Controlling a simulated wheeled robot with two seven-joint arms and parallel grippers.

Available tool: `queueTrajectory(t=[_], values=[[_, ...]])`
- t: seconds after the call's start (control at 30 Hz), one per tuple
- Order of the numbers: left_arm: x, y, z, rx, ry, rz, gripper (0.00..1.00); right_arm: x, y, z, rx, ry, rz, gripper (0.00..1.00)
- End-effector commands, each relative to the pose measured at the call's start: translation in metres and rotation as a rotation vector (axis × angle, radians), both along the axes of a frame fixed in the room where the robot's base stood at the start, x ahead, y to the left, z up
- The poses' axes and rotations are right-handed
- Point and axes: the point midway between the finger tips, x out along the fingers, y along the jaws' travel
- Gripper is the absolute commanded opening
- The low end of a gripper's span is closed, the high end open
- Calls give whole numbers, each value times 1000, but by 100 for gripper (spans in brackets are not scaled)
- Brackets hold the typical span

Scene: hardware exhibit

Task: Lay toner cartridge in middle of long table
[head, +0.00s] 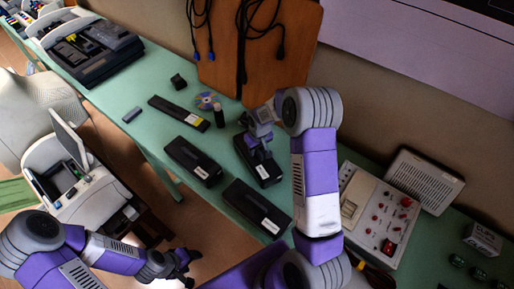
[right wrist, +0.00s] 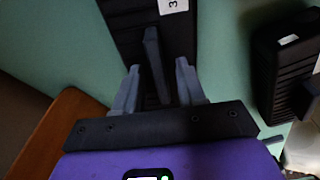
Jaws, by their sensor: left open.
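Several black toner cartridges with white labels lie on the long green table (head: 152,127). One cartridge (head: 270,173) is under my right gripper (head: 258,143); another cartridge (head: 194,160) lies to its left, and a third cartridge (head: 257,207) is nearer the front edge. In the right wrist view, my right gripper (right wrist: 159,92) has its fingers apart over a black cartridge (right wrist: 120,20) with a white label. A grey upright piece stands between the fingers; I cannot tell whether they touch it. My left gripper (head: 185,266) is open and empty, off the table's front side.
A flat black bar (head: 178,112), a disc (head: 207,101) and a small dark cylinder (head: 219,118) lie behind the cartridges. A control box (head: 375,215) and grey vented unit (head: 424,180) stand right. A large black device (head: 95,50) is far left.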

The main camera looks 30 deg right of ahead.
Motion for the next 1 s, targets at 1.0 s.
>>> queueTrajectory(t=[1.0], values=[[0,0,13,0,0,0,60,-15,0,123,0,-1,0,40]])
